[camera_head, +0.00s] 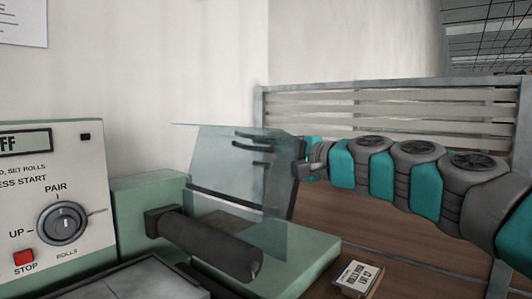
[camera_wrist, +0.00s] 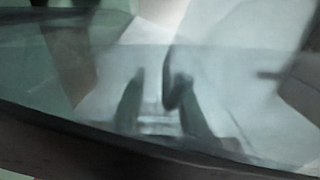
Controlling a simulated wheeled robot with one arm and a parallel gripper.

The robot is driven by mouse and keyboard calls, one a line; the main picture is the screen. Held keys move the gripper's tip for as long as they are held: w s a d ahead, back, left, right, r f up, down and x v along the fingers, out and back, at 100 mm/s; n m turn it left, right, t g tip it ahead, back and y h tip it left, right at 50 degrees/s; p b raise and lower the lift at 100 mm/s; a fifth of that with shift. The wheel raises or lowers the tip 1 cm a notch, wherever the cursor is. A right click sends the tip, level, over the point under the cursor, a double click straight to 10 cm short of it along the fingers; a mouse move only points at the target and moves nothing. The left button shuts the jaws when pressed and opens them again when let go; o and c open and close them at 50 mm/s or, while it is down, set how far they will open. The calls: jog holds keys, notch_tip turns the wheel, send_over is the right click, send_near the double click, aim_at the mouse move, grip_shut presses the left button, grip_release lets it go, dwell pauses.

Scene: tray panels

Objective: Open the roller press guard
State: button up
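The roller press guard (camera_head: 222,165) is a clear, greenish panel with a dark strip along its lower edge. It stands tilted above and behind the dark roller (camera_head: 210,245). My gripper (camera_head: 245,140) is at the guard's upper right, and its dark fingers show through the clear panel. In the wrist view the guard (camera_wrist: 60,75) spans the picture, and my gripper's two fingers (camera_wrist: 161,76) show blurred through it, with a gap between them. I see nothing held between them. Whether they touch the guard cannot be told.
The control panel (camera_head: 50,190), with a knob and a red stop button, stands at left. The green press body (camera_head: 145,190) carries the roller. A small labelled block (camera_head: 355,277) lies at front right. A slatted metal rack (camera_head: 390,108) stands behind my arm.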

jog(key=shift+d+r, duration=0.15)
jog(key=shift+s+d, duration=0.2)
jog(key=shift+d, duration=0.05)
jog(key=b+v, duration=0.1)
jog(key=v, duration=0.6)
jog(key=b+v, duration=0.1)
jog(key=v, duration=0.8)
dwell(0.8)
jog(key=shift+c, duration=0.2)
